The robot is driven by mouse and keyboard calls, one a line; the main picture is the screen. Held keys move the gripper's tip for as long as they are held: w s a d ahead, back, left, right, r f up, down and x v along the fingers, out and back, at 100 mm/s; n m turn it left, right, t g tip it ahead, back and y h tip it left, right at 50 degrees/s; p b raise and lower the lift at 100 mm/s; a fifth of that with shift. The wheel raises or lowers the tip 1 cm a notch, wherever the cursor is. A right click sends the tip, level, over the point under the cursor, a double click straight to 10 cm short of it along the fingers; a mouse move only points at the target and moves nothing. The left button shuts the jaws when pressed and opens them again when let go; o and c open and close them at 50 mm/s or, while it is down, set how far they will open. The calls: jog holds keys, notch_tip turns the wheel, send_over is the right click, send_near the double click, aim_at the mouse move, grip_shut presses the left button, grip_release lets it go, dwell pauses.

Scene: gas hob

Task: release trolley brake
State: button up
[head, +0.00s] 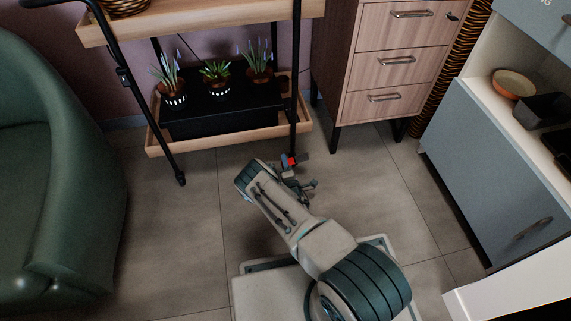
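The trolley (165,139) has wooden shelves and a black frame, and stands against the wall at the upper left. A small red part (292,160), which looks like the brake, shows low at the trolley's front right leg, with dark grey pieces close by. My arm reaches up the picture from the bottom. My gripper (303,184) is low over the floor, just below the red part in the picture. Its fingers are small and dark, so I cannot tell whether they are open, or whether they touch the brake. The wheel by the brake is mostly hidden.
Potted plants (215,81) stand on a black box on the trolley's lower shelf. A wooden drawer cabinet (385,65) stands right of the trolley. A green armchair (60,180) fills the left, and grey cupboards (490,165) the right. The tiled floor (170,240) between is clear.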

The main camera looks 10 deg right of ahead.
grip_shut()
jog(key=shift+d+r+m+p, duration=0.1)
jog(key=shift+r+m+p, duration=0.3)
jog(key=shift+m, duration=1)
jog(key=shift+d+r+m+p, duration=0.1)
jog(key=shift+r+m+p, duration=0.3)
jog(key=shift+m, duration=1)
jog(key=shift+r, duration=0.1)
grip_release()
jog(key=shift+s, duration=0.15)
jog(key=s+p, duration=0.5)
jog(key=s, duration=0.8)
jog(key=shift+s, duration=0.35)
